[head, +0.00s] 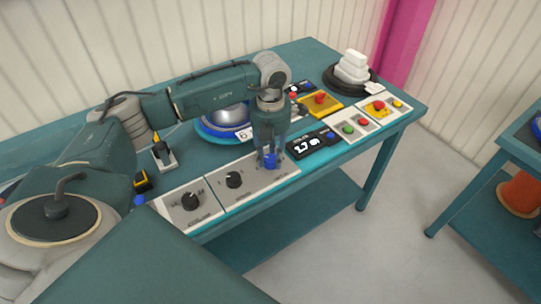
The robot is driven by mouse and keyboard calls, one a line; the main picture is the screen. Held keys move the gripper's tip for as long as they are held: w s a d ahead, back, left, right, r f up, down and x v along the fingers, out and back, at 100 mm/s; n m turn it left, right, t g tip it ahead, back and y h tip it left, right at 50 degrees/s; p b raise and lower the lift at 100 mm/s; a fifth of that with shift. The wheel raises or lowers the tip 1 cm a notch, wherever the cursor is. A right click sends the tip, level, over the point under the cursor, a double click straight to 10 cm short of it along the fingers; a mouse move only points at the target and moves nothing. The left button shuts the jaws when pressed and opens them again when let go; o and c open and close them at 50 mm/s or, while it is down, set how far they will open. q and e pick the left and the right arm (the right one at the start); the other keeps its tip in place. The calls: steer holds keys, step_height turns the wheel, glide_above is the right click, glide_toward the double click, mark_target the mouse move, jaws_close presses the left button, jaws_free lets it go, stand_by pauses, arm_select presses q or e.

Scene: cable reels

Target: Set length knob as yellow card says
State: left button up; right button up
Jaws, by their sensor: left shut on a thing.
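My left gripper (269,152) reaches down from the left arm and is shut on a blue knob (270,161). The blue knob is at the right end of a grey panel (240,191) along the front edge of the teal bench. A black knob (234,180) with a dial sits on the same panel, and another black knob (191,202) is on the panel to its left. Labels are too small to read, so I cannot tell which one is marked length. I cannot make out a yellow card with readable writing. My right gripper is not in view.
A black display (312,144) with white digits stands right of the gripper. A blue-rimmed reel (222,124) lies behind the arm. Another table (497,160) stands right.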

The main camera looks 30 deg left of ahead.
mark_target(270, 158)
arm_select(q)
steer(key=o, duration=1.2)
steer(key=shift+w+r, duration=0.1)
steer(key=shift+c, duration=0.2)
step_height(270, 158, up, 12)
